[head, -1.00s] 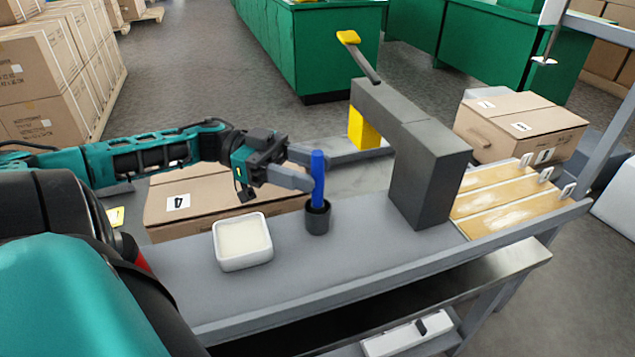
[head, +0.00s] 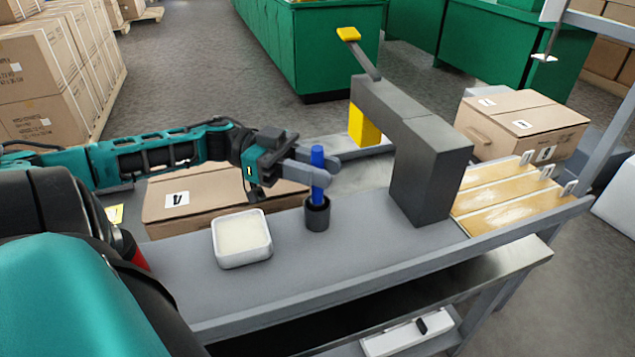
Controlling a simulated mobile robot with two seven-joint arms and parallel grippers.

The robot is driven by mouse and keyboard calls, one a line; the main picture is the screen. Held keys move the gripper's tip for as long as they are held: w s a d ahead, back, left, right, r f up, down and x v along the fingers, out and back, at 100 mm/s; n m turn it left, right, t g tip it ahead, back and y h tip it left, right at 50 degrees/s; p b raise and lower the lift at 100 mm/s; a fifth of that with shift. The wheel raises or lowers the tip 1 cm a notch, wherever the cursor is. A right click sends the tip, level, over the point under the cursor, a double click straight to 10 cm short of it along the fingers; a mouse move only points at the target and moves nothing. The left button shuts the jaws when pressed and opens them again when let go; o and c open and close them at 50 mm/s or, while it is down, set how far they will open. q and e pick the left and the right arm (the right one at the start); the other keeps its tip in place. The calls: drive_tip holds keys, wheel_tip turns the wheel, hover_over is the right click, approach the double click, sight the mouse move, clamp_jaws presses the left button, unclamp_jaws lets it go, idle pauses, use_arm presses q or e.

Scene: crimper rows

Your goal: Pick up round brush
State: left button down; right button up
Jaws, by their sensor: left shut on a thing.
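The round brush shows as an upright blue handle (head: 318,188) standing in a small dark cup (head: 317,217) on the grey bench. Its lower end is hidden inside the cup. My left gripper (head: 321,174) comes in from the left and is shut on the blue handle above the cup rim. My right gripper is not in view.
A white square dish (head: 241,239) stands left of the cup. A dark grey press (head: 424,160) with a yellow-knobbed lever rises to the right. Cardboard boxes (head: 215,195) lie behind the bench. The bench front between dish and press is clear.

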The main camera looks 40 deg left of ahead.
use_arm(q)
wheel_tip(320, 180, up, 20)
drive_tip(key=p, duration=0.8)
drive_tip(key=shift+p, duration=0.4)
